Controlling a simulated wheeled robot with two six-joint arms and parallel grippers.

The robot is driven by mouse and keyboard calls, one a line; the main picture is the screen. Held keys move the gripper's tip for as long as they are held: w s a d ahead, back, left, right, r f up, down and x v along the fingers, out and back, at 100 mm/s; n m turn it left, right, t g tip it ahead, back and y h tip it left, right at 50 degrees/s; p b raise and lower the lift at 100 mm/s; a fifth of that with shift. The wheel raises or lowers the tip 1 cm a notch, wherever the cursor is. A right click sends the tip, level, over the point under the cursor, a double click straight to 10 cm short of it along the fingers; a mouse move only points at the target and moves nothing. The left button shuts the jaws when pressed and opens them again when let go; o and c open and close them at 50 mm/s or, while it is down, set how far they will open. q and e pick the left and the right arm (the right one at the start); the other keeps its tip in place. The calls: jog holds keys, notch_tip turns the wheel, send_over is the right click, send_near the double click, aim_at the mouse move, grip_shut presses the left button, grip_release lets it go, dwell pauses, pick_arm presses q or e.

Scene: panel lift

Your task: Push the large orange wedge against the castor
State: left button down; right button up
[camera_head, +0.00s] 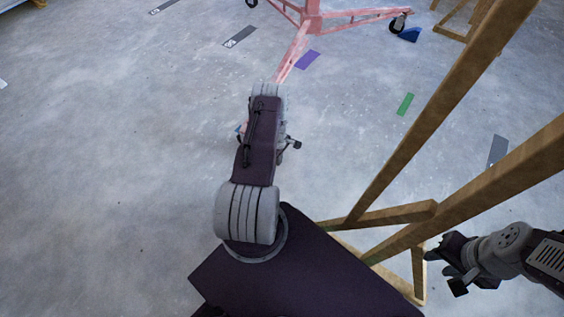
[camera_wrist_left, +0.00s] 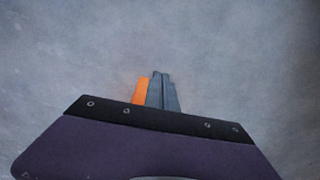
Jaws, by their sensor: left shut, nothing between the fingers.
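In the left wrist view, my left gripper (camera_wrist_left: 161,90) is shut, its grey fingers together and pointing down toward the floor. An orange piece (camera_wrist_left: 141,90), likely the large orange wedge, shows just left of the fingers, partly hidden by the gripper body; I cannot tell whether they touch. In the head view my left arm covers the wedge and most of the left gripper. A castor (camera_head: 397,24) on the lift's right leg and another (camera_head: 251,3) at the top are visible. The near leg's end is hidden behind my arm. My right gripper (camera_head: 446,270) is at lower right, its finger gap unclear.
The red lift (camera_head: 312,22) stands at the top, its near leg running toward my left arm. A blue wedge (camera_head: 410,35) lies by the right castor. A wooden frame (camera_head: 440,105) stands at right, close to my right gripper.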

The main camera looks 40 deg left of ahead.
pick_arm(q)
jog(key=shift+w+a+r, duration=0.1)
jog(key=shift+w+a, duration=0.1)
jog(key=shift+a, duration=0.4)
jog(key=shift+r, duration=0.2)
notch_tip(320, 180, up, 9)
jog(key=p, duration=0.7)
jog(key=shift+s+d+f, duration=0.2)
jog(key=shift+d, duration=0.15)
jog(key=shift+d, duration=0.1)
